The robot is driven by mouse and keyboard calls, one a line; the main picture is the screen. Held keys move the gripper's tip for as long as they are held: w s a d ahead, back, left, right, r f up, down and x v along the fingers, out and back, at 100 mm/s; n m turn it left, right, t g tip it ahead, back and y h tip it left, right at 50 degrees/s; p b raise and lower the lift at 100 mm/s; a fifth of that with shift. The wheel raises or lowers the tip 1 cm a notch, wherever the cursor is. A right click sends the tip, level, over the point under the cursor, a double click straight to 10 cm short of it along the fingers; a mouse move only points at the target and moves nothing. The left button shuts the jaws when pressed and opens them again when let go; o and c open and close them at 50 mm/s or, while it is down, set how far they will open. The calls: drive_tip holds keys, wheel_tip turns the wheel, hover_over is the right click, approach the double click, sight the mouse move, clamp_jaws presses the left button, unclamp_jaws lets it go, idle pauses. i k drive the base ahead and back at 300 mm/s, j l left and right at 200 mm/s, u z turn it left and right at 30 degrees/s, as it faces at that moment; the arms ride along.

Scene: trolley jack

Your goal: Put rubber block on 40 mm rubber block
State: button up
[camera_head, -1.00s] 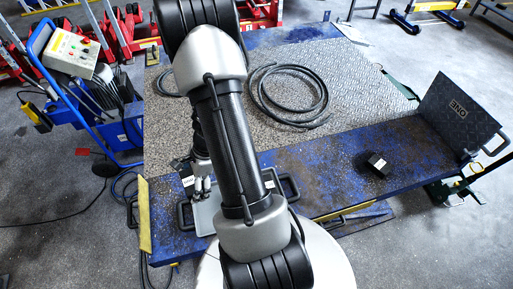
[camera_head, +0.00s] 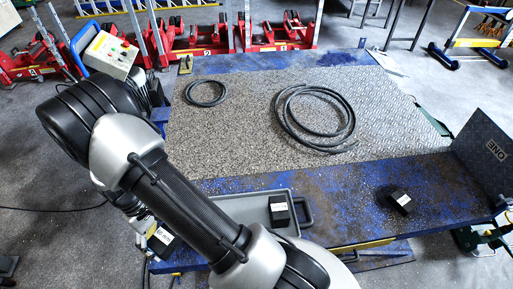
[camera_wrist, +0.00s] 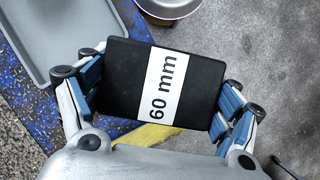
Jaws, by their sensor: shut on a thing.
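A black rubber block with a white "60 mm" label (camera_wrist: 122,75) is held between the blue-padded fingers of my gripper (camera_wrist: 158,92) in the wrist view. In the head view this held block (camera_head: 167,247) shows at the lower left, beside the left end of the blue platform; my arm hides most of the gripper. A second black block with a white label (camera_head: 280,215) sits in the grey tray (camera_head: 245,206). A third black block (camera_head: 399,201) lies on the right part of the blue platform. The labels on these two are too small to read.
The blue platform (camera_head: 345,205) has a patterned grey plate (camera_head: 240,135) behind it with coiled hoses (camera_head: 325,143). An upright plate (camera_head: 485,150) stands at its right end. A control box (camera_head: 111,54) stands at the back left. The platform between the two blocks is clear.

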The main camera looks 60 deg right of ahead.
sight(403, 200)
drive_tip(key=k+l, duration=0.55)
drive_tip(key=l, duration=0.15)
drive_tip(key=k+l, duration=0.6)
